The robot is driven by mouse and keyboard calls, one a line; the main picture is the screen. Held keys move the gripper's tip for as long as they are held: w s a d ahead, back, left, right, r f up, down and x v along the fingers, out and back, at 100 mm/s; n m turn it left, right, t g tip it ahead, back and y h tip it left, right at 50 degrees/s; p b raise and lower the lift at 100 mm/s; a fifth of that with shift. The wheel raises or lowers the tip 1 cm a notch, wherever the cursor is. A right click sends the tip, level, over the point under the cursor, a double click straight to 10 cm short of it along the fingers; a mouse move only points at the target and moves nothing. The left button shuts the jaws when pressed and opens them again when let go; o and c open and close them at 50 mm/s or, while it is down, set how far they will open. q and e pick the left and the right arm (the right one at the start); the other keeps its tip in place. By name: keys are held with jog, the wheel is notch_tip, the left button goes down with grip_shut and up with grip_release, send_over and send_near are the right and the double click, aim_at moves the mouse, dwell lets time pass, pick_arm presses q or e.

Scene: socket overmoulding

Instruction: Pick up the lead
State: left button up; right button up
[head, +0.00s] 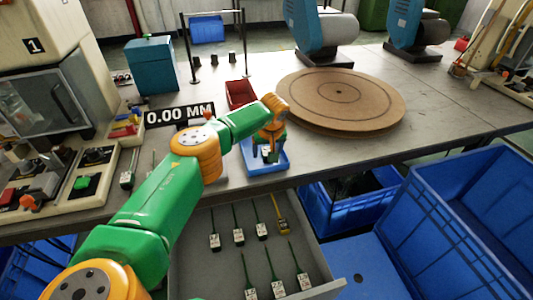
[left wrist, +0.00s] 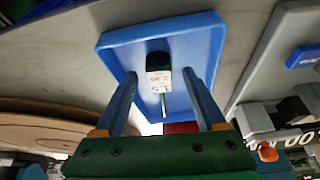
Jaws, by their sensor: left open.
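A small lead (left wrist: 159,72) lies in a shallow blue tray (left wrist: 115,47), seen in the left wrist view. My left gripper (left wrist: 160,76) is open, with one blue finger on each side of the lead and gaps showing between. I cannot tell how far the fingertips are above the tray floor. In the head view my left gripper (head: 267,148) points down over the blue tray (head: 280,168) at the bench's front edge and hides much of its inside. My right gripper is not in view.
An open drawer (head: 205,265) below holds several similar leads and a yellow-bodied item (head: 282,218). A red bin (head: 241,93) stands behind the tray, a round wooden turntable (head: 340,97) to its right, and a "0.00 MM" display (head: 180,115) to its left. Blue crates (head: 465,215) stand at right.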

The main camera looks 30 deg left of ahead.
pick_arm(q)
grip_shut()
jog(key=shift+r, duration=0.1)
